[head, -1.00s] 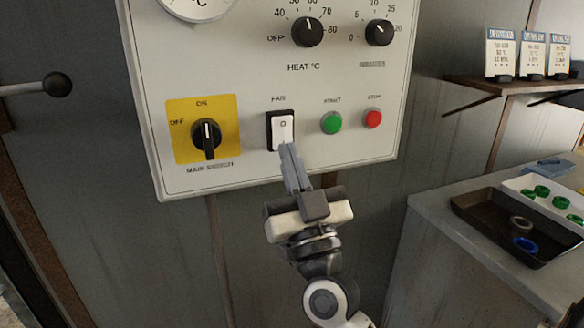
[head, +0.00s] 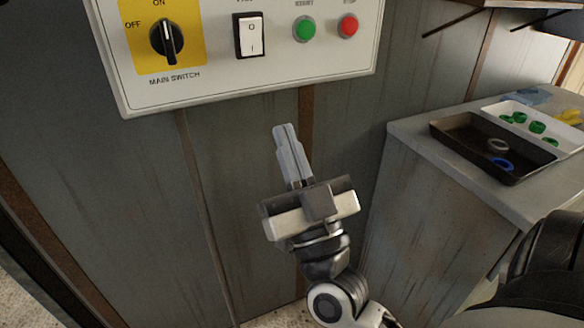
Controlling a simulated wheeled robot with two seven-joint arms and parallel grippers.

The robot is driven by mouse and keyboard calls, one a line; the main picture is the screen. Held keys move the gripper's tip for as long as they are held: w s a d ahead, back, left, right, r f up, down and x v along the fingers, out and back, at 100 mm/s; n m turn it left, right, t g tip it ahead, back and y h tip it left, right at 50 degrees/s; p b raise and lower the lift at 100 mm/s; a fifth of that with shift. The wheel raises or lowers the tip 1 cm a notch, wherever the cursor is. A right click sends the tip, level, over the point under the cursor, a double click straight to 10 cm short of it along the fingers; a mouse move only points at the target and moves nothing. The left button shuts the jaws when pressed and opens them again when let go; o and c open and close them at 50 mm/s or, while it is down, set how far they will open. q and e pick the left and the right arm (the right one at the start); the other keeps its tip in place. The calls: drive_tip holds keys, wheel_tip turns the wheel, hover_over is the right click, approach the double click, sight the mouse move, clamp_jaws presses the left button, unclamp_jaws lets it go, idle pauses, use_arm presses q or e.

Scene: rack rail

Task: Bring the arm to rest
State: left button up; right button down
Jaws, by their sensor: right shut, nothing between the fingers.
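My right gripper (head: 288,142) is in the middle of the head view, with its fingers shut and nothing between them. It points up, below the lower edge of the white control panel (head: 240,80), apart from the fan rocker switch (head: 249,36). My right arm comes up from the bottom of the view. My left gripper is not in view.
The panel carries a main switch knob (head: 166,38), a green button (head: 305,29) and a red button (head: 348,26). The metal wall lies behind.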

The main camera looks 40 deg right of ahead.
drive_tip(key=shift+s+a+f, duration=0.1)
drive_tip(key=shift+s+f, duration=0.3)
drive_tip(key=shift+f, duration=0.15)
drive_tip(key=shift+y, duration=0.3)
drive_tip(key=w+a+f+n+g+y, duration=0.1)
drive_tip(key=a+f+n+g+y, duration=0.3)
drive_tip(key=f, duration=0.6)
drive_tip(key=w+a+f+n+g+y, duration=0.1)
drive_tip(key=a+f+g+y, duration=0.35)
drive_tip(key=f, duration=0.45)
drive_tip(key=s+f+g, duration=0.3)
drive_tip(key=f, duration=0.4)
drive_tip(key=s+f+g, duration=0.3)
drive_tip(key=f, duration=0.5)
drive_tip(key=shift+a+g, duration=0.3)
drive_tip(key=shift+g, duration=0.05)
drive_tip(key=shift+s, duration=0.1)
